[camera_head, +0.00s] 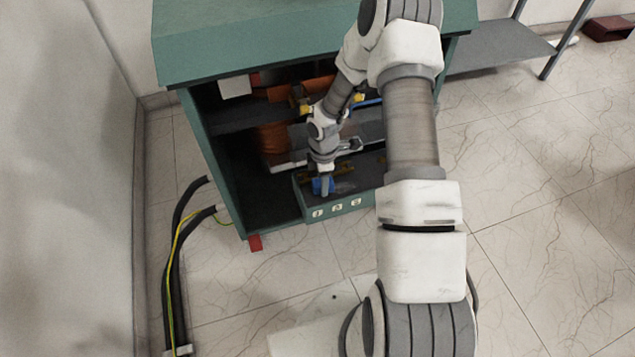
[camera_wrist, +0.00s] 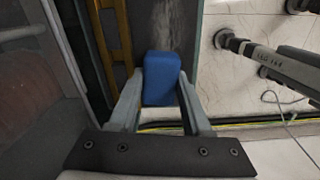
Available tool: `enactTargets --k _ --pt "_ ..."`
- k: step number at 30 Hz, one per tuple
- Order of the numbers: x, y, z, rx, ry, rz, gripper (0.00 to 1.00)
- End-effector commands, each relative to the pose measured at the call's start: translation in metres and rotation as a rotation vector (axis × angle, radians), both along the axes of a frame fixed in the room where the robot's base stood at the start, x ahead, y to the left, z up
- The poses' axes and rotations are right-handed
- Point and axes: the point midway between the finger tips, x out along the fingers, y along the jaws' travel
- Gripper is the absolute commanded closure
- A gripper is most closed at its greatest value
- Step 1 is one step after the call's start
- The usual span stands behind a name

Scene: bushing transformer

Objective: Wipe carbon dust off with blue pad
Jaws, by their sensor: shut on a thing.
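My gripper (camera_head: 325,180) reaches down into the open front of the green cabinet (camera_head: 215,160). It is shut on the blue pad (camera_head: 321,187). In the wrist view the blue pad (camera_wrist: 162,78) sits between the two grey fingers of my gripper (camera_wrist: 161,92). The pad is over the dark top of the low front section (camera_head: 300,196) of the cabinet. A greyish dust smear (camera_wrist: 172,28) shows on the dark surface beyond the pad in the wrist view. I cannot tell whether the pad touches the surface.
Orange-brown coils (camera_head: 272,138) and a dark shelf are inside the cabinet, close around my wrist. The green top overhangs the opening. Black and yellow-green cables (camera_head: 178,250) run along the floor at the left. A grey shelf (camera_head: 500,52) stands at the back right.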

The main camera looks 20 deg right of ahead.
Motion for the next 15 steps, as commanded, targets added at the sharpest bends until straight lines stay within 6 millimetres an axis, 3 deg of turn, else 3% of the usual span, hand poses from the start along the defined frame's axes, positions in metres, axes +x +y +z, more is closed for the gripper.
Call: enactTargets --k 15 --pt "0.001 -0.026 -0.003 -0.001 0.000 -0.001 0.96"
